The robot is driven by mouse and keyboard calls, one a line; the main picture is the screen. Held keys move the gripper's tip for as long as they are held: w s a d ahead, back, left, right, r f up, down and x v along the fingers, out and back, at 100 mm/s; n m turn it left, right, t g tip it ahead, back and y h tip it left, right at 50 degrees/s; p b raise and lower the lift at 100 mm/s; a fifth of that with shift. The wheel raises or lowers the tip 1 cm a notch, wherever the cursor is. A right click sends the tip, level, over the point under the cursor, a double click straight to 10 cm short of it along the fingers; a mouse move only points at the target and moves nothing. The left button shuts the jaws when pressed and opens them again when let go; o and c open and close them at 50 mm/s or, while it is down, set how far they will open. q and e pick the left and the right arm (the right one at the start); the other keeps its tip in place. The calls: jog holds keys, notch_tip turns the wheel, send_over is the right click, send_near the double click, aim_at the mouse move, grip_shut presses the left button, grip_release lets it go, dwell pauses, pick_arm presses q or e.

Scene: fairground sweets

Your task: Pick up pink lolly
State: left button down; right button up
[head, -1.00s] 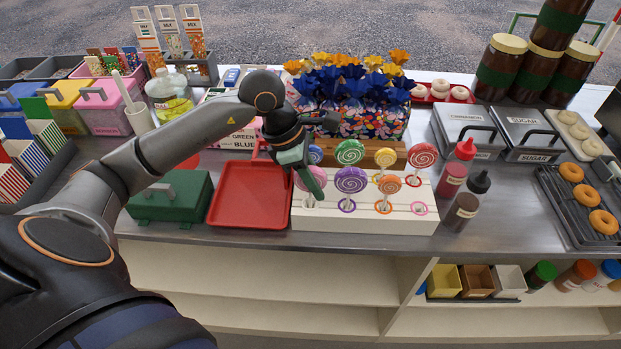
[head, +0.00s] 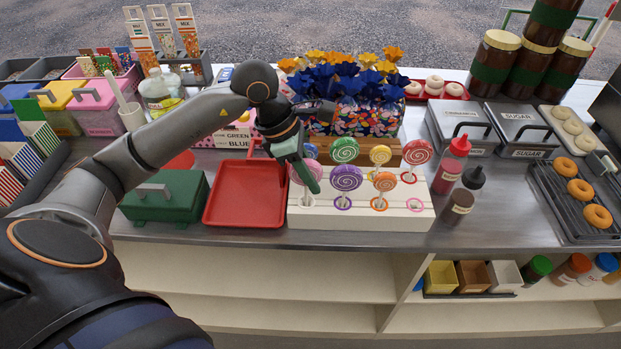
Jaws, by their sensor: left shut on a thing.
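The pink lolly (head: 297,174) stands at the front left of the white lolly stand (head: 360,219). My left gripper (head: 308,180) comes down over it from above and is shut on it, hiding much of its swirled head. The lolly looks upright, with its lower end still at the stand. A purple lolly (head: 346,178) and an orange lolly (head: 384,182) stand to its right. Behind are a green lolly (head: 344,150), a yellow lolly (head: 380,154) and a red lolly (head: 418,152). My right gripper does not show.
An empty red tray (head: 245,206) lies left of the stand, with a green box (head: 165,197) beyond it. A red-capped bottle (head: 451,165) and a brown bottle (head: 457,207) stand to the right.

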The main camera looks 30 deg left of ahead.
pick_arm(q)
notch_tip(320, 180, up, 9)
jog(key=shift+f, duration=0.1)
dwell(0.4)
